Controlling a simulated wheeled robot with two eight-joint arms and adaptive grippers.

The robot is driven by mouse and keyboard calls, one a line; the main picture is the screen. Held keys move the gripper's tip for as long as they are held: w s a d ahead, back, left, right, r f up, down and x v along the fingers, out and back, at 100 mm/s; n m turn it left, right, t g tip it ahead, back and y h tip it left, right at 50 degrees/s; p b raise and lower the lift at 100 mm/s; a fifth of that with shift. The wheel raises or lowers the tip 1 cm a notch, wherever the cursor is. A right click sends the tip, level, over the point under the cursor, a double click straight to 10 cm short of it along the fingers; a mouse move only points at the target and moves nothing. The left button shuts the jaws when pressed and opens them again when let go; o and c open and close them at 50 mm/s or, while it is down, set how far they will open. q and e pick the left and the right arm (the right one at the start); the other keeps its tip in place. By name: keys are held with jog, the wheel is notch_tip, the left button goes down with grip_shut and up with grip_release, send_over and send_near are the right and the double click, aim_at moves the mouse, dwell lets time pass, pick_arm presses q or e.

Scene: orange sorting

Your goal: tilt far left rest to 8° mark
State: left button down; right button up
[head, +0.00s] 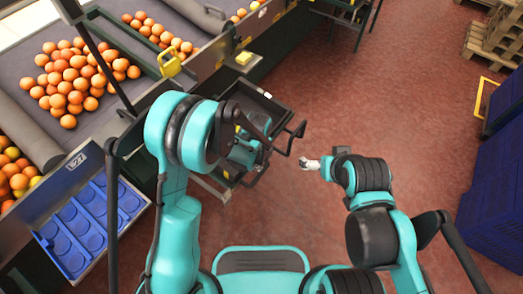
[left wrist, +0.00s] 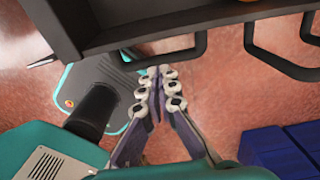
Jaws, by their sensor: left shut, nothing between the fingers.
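A dark tray-like rest (head: 262,101) with bent black handle bars juts out from the sorting table in the head view, beside my left wrist. In the left wrist view a dark frame (left wrist: 60,25) with black loop handles crosses the top. Whether this is the far left rest I cannot tell, and no degree mark is legible. My left gripper (left wrist: 165,75) is shut and empty, its white-rolled fingertips together just below the frame. In the head view its fingers are hard to make out among the dark bars. My right gripper (head: 309,164) hangs over the floor at centre.
A blue compartment tray (head: 130,207) sits at lower left. Blue crates (head: 497,200) and wooden pallets (head: 495,38) stand at right. The red floor (head: 420,110) between is clear.

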pick_arm(q)
notch_tip(320, 180, up, 5)
jog(key=p, duration=0.3)
jog(key=shift+r, duration=0.1)
dwell(0.5)
jog(key=s+a+r+n+t, duration=0.2)
jog(key=a+r+n, duration=0.35)
jog(key=r, duration=0.25)
jog(key=s+a+r+n+t, duration=0.1)
jog(key=a+r+n+t, duration=0.1)
jog(key=a+r+n, duration=0.45)
jog(key=s+a+r+n+t, duration=0.3)
jog(key=s+a+r+n, duration=0.2)
jog(key=n, duration=0.8)
jog(key=shift+s+a+r, duration=0.4)
jog(key=shift+s+r, duration=1.1)
jog(key=shift+s, duration=0.6)
